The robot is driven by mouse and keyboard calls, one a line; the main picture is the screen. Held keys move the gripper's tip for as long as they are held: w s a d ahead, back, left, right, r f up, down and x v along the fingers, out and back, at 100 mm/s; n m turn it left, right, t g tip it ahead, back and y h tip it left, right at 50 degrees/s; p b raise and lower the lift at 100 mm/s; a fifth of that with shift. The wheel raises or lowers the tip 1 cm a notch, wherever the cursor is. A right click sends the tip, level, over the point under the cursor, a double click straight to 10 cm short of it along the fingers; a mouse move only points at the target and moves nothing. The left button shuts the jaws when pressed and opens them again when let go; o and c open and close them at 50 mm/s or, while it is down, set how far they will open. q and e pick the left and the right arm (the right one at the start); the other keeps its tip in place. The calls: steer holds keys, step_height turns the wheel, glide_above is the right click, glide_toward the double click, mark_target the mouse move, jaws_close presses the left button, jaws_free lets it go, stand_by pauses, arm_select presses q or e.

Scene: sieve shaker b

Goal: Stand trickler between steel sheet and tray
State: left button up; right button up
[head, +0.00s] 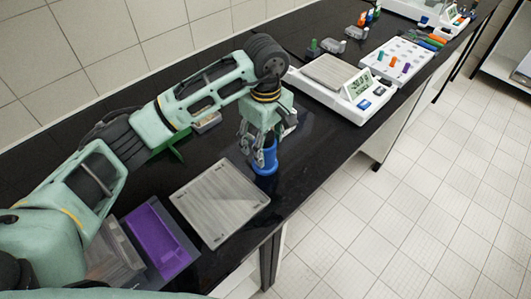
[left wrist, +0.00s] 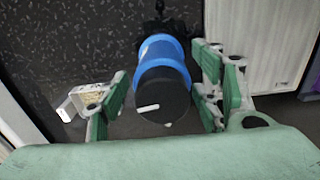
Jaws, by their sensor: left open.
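The trickler, a blue cylinder with a dark end (head: 266,160), stands on the black bench to the right of the steel sheet (head: 218,200). My left gripper (head: 262,146) comes down over it from above and hides its upper part. In the left wrist view the trickler (left wrist: 165,80) lies between the two open fingers (left wrist: 162,75), with visible space on both sides. The steel sheet (left wrist: 255,45) is at upper right there. A purple tray (head: 158,240) is on the other side of the sheet, at lower left of the head view. My right gripper is not in view.
A white balance (head: 325,88) stands farther along the bench, with a white rack (head: 402,62) beyond it. Bare bench lies between trickler and balance. The bench's front edge (head: 290,205) is near the trickler. Only a narrow strip separates sheet and purple tray.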

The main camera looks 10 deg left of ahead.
mark_target(266, 133)
arm_select(q)
step_height(266, 133, up, 6)
steer(key=shift+r+b, duration=0.25)
steer(key=shift+b, duration=0.65)
steer(key=shift+r, duration=0.7)
